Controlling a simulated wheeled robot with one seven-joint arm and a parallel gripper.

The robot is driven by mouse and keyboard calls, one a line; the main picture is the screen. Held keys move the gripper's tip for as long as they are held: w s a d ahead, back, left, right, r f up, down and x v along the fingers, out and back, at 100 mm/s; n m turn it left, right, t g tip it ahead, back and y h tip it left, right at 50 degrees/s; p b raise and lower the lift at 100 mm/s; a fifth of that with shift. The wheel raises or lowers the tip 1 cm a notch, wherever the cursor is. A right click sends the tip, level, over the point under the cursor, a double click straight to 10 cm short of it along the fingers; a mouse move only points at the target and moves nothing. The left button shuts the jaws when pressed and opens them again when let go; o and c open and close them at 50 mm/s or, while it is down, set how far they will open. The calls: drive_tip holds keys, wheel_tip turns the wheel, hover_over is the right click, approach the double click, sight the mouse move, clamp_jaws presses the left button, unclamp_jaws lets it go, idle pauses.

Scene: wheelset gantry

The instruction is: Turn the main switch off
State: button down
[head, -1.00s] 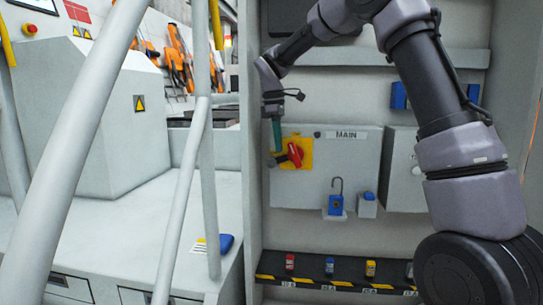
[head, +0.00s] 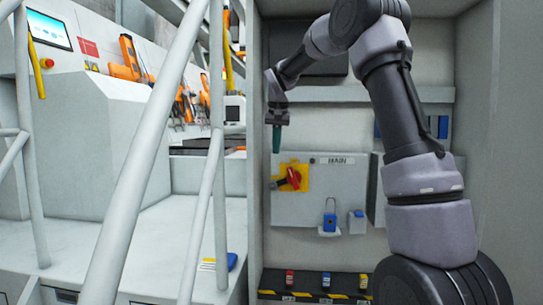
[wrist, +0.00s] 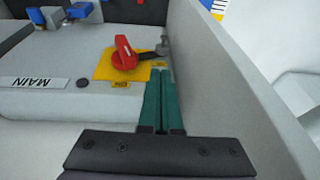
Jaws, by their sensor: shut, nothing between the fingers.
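The main switch has a red handle (head: 293,179) on a yellow plate (head: 303,171), at the left of a grey box (head: 337,187) labelled MAIN. The handle sits tilted, neither clearly upright nor level. The wrist view shows the red handle (wrist: 124,54) and yellow plate (wrist: 104,68) just beyond and left of my fingertips. My gripper (head: 276,151) points down above the plate's upper left side, apart from the handle. Its green fingers (wrist: 160,72) are together and empty. A small grey fitting (wrist: 163,46) lies beyond the fingertips, beside the plate.
The cabinet side wall (wrist: 205,70) runs close to my fingers. Several coloured locks, including a red one (head: 290,277), stand on the striped shelf below. White rails (head: 150,150) cross the left foreground.

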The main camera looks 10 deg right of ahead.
hover_over(272, 187)
drive_tip(key=f, duration=1)
drive_tip(key=shift+d, duration=0.3)
drive_tip(key=shift+a+f, duration=0.1)
drive_tip(key=shift+f, duration=0.65)
drive_tip(key=shift+f, duration=0.45)
drive_tip(key=shift+a+f, duration=0.1)
drive_tip(key=shift+f, duration=0.2)
drive_tip(key=s+d+f+h, duration=0.1)
drive_tip(key=d+f, duration=0.2)
drive_tip(key=f, duration=0.3)
drive_tip(key=shift+d, duration=0.25)
drive_tip(key=shift+d+f, duration=0.15)
drive_tip(key=shift+f, duration=0.05)
